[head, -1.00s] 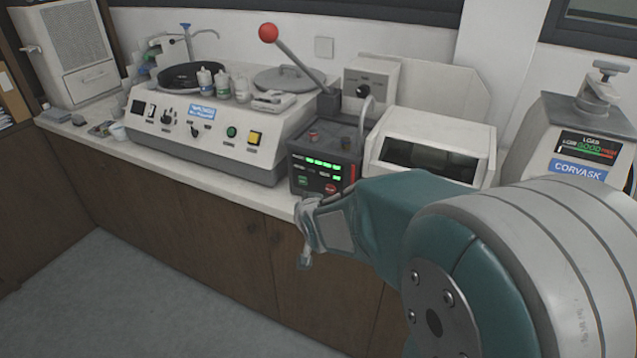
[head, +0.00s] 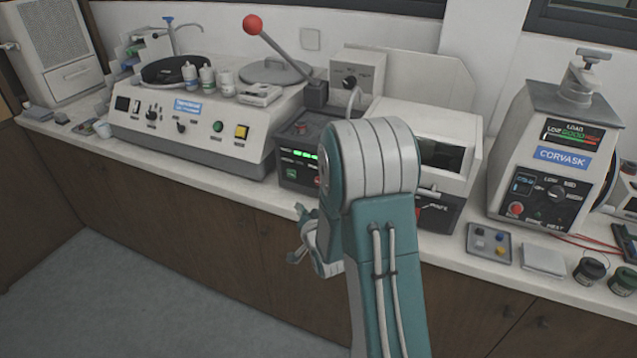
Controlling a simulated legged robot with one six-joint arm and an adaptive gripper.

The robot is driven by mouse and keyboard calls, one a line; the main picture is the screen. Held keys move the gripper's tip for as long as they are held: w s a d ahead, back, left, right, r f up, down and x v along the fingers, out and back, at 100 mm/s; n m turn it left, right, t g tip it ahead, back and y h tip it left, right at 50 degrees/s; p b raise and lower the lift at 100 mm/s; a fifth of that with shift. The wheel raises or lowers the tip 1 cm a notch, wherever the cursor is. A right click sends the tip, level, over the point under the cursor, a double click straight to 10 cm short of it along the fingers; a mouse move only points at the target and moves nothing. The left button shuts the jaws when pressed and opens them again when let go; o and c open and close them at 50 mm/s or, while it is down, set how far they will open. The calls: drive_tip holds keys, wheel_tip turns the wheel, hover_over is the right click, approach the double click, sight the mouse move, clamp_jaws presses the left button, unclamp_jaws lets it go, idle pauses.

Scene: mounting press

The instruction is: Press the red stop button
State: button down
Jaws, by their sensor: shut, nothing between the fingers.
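A dark control box (head: 297,152) with green lights stands on the bench at the middle of the head view. It has a green button (head: 292,174) low on its front and a red button (head: 317,181) to the right of that, partly hidden by my arm. Another red button (head: 516,209) is on the front of the CORVASK machine (head: 548,160) at the right. My gripper (head: 297,256) is shut and empty. In the picture it is below the control box, in front of the bench's front edge, apart from both buttons. My arm covers part of its wrist.
A polishing machine (head: 190,135) stands at the left, and a red-knobbed lever (head: 275,45) rises behind the control box. A white hooded unit (head: 450,125) is right of my arm. A small tray (head: 489,243) and jars (head: 590,270) lie at the right. Floor at lower left is clear.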

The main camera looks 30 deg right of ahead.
sight(314, 181)
drive_tip(key=shift+w+d, duration=0.9)
drive_tip(key=shift+d, duration=0.25)
drive_tip(key=shift+w+d, duration=0.85)
drive_tip(key=shift+d, duration=0.3)
drive_tip(key=shift+w+d, duration=0.9)
drive_tip(key=shift+d, duration=0.25)
drive_tip(key=shift+w+d, duration=0.1)
drive_tip(key=shift+w+d+r, duration=0.1)
drive_tip(key=shift+w+d, duration=0.05)
drive_tip(key=shift+d, duration=0.1)
drive_tip(key=shift+w+d, duration=0.25)
drive_tip(key=shift+d, duration=0.05)
drive_tip(key=shift+s+a, duration=0.1)
drive_tip(key=shift+a, duration=0.05)
drive_tip(key=shift+s+a, duration=0.4)
drive_tip(key=shift+a, duration=0.1)
